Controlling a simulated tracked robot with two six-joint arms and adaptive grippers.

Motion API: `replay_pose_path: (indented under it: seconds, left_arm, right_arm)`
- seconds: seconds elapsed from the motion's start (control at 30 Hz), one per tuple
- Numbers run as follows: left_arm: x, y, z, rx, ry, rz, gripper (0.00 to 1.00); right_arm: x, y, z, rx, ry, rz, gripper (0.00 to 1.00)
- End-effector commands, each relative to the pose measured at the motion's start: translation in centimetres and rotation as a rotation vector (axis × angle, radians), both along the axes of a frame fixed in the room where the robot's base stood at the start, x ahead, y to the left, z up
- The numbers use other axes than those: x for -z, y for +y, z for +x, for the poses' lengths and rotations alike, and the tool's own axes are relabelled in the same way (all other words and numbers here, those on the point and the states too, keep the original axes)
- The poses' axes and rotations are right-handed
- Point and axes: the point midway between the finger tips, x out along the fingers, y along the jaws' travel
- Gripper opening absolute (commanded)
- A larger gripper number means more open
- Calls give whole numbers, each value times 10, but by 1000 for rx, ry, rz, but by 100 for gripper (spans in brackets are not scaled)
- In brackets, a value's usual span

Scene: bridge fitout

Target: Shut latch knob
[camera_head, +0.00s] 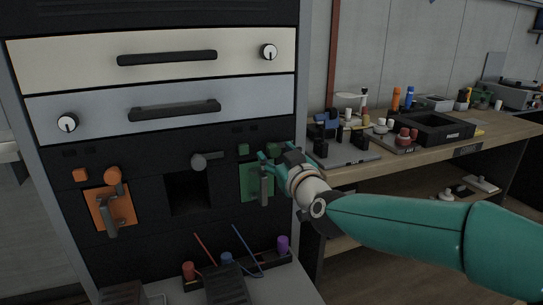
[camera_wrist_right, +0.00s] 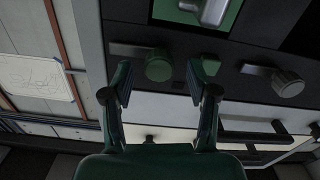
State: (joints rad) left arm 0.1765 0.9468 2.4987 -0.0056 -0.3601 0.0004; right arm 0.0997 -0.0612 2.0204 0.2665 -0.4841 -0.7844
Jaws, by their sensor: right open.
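A round green knob (camera_wrist_right: 158,67) shows between my right gripper's spread fingers in the right wrist view, beside a small green block (camera_wrist_right: 210,66). I cannot tell whether a finger touches it. In the head view, my right gripper (camera_head: 268,157) is open in front of the green plate (camera_head: 252,186), which has a grey handle. A grey knob with a bar (camera_head: 199,161) is left of it, above a dark opening; it also shows in the wrist view (camera_wrist_right: 288,86). An orange knob (camera_head: 113,174) sits above an orange plate (camera_head: 98,215) at the left. My left gripper is out of view.
Two drawers, cream (camera_head: 90,60) and grey (camera_head: 85,105), are closed above the panel. A tray (camera_head: 205,283) with coloured cylinders is below. A workbench (camera_head: 350,172) crowded with small parts stands to the right, behind my right arm.

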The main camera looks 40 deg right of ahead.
Motion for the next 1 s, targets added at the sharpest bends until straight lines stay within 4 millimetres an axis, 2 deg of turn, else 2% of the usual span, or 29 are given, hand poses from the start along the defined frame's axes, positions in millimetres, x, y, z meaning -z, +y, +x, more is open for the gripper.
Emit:
replay_pose_path:
  seconds: [0.2,0.5,0.83,0.87,0.9,1.0]
  left_arm:
    - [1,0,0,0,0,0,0]
    - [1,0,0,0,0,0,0]
    - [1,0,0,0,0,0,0]
    - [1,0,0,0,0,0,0]
    - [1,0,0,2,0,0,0]
    - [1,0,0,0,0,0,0]
  right_arm:
    - [0,-4,15,0,0,0,59]
    - [0,-4,16,0,0,-1,57]
    - [0,-4,16,0,0,-1,2]
    - [0,-4,16,0,0,-1,0]
    - [0,7,17,-7,1,-1,0]
    - [1,2,18,-7,1,1,0]
